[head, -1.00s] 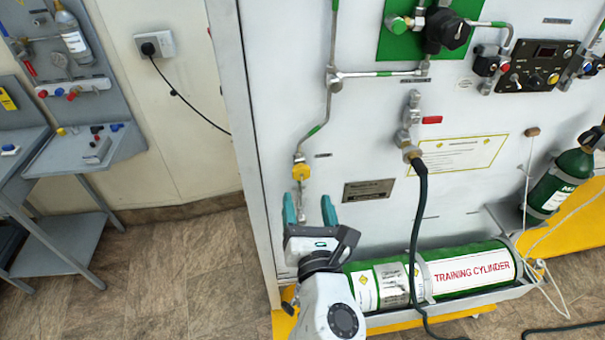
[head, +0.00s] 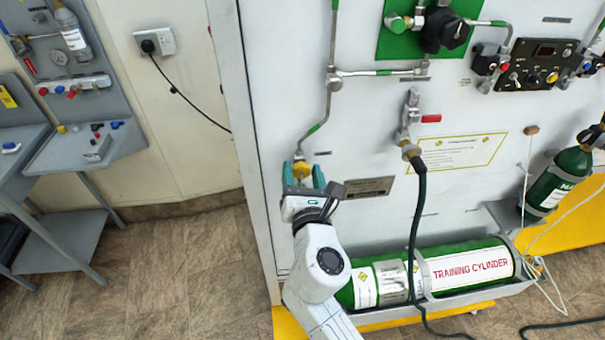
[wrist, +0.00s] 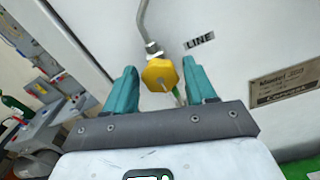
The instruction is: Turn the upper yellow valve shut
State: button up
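A yellow valve (head: 302,168) sits on a thin metal pipe at the left side of the white panel. It also shows in the wrist view (wrist: 160,75), below a metal fitting and left of a LINE label. My gripper (head: 303,173) is open, with one teal finger on each side of the valve. Whether the fingertips reach past the valve is hard to tell. No second yellow valve shows.
A dark hose (head: 417,230) hangs right of my gripper. The green training cylinder (head: 385,283) lies in a rack below. A nameplate (head: 368,187) is close on the right. Left of the panel edge are open floor and a grey bench (head: 85,148).

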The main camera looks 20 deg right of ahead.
jog(key=c, duration=0.8)
